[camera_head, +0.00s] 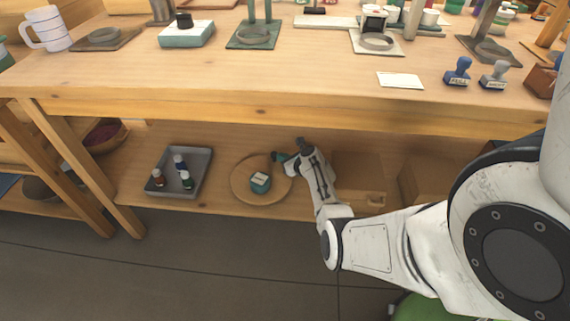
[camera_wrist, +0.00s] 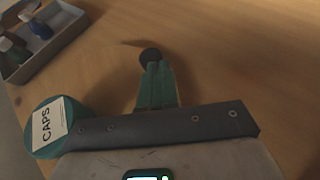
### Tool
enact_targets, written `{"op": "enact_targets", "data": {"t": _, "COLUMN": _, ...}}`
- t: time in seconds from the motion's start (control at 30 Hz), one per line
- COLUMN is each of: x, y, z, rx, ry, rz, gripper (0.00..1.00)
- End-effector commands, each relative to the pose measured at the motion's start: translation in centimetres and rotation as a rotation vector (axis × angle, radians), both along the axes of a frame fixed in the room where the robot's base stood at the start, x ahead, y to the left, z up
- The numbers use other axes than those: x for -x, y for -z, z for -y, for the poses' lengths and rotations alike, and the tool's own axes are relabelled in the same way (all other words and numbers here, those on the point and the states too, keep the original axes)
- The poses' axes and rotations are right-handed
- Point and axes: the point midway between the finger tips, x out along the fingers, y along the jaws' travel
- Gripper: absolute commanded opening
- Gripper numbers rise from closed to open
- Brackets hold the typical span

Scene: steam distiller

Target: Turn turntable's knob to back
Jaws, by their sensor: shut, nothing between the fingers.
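The turntable (camera_head: 242,188) is a round wooden disc on the lower shelf, seen in the head view. A teal jar labelled CAPS (camera_head: 260,183) stands on it; it also shows at the lower left of the wrist view (camera_wrist: 45,148). My gripper (camera_head: 279,157) is at the turntable's far right edge, its teal fingers together and empty. In the wrist view a small dark round knob (camera_wrist: 150,55) shows right at the tips of my gripper (camera_wrist: 154,78). Whether the fingers touch the knob I cannot tell.
A grey tray (camera_head: 203,163) with several small bottles lies left of the turntable. A cardboard box (camera_head: 358,180) stands to the right. The tabletop (camera_head: 250,107) hangs above the shelf, and a wooden leg (camera_head: 80,160) stands at the left.

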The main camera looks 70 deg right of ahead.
Motion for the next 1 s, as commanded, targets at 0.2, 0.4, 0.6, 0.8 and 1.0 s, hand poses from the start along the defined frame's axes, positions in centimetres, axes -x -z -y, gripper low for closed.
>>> {"op": "enact_targets", "data": {"t": 0.2, "x": -0.9, "y": 0.2, "z": 0.8, "rx": 0.0, "ry": -0.097, "rz": 0.002, "gripper": 0.0}}
{"op": "enact_targets", "data": {"t": 0.4, "x": -1.8, "y": 0.2, "z": 1.2, "rx": 0.0, "ry": -0.196, "rz": 0.002, "gripper": 0.0}}
{"op": "enact_targets", "data": {"t": 0.6, "x": -2.6, "y": 0.1, "z": 1.4, "rx": 0.0, "ry": -0.277, "rz": 0.001, "gripper": 0.0}}
{"op": "enact_targets", "data": {"t": 0.8, "x": -3.2, "y": 0.1, "z": 1.5, "rx": 0.001, "ry": -0.274, "rz": 0.0, "gripper": 0.0}}
{"op": "enact_targets", "data": {"t": 1.0, "x": -3.5, "y": 0.1, "z": 1.6, "rx": 0.0, "ry": -0.273, "rz": 0.0, "gripper": 0.0}}
